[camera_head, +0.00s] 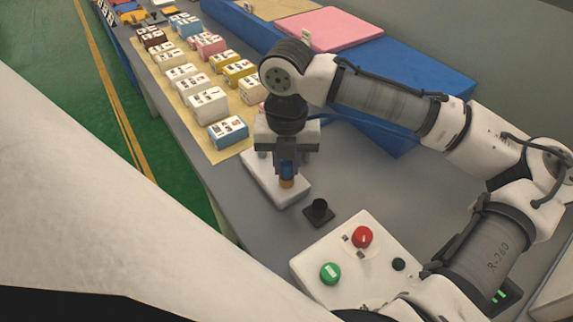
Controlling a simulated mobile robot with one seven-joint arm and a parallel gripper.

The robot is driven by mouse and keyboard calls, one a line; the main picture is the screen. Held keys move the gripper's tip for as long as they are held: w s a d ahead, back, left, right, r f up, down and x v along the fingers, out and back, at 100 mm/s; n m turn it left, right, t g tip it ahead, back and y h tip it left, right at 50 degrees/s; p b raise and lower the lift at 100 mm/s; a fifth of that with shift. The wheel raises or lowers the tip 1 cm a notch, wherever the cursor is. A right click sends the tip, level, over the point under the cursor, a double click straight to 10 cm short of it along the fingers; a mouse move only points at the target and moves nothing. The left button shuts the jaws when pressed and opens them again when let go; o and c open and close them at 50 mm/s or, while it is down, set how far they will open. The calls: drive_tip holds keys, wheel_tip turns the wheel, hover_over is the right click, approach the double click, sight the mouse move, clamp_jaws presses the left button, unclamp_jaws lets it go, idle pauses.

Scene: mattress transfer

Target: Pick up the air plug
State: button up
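My gripper (287,165) points down over a white block (262,184) on the grey table. A small part with a blue body and a brass-coloured lower end, which looks like the air plug (287,182), is upright between or just behind my fingertips. The fingers are close around it, but I cannot tell whether they grip it. I also cannot tell whether its lower end touches the white block. A black socket-like piece (319,209) on a dark square base stands on the table just right of the block.
A white control box (345,262) with a red button (362,237) and a green button (330,273) is in front. Several small labelled boxes stand in rows on a yellow mat (238,149) at left. Behind are a blue mattress-like block (420,105) and a pink pad (330,27).

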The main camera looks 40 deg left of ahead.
clamp_jaws()
wheel_tip(320, 180, up, 25)
drive_tip(key=p, duration=0.7)
idle(0.8)
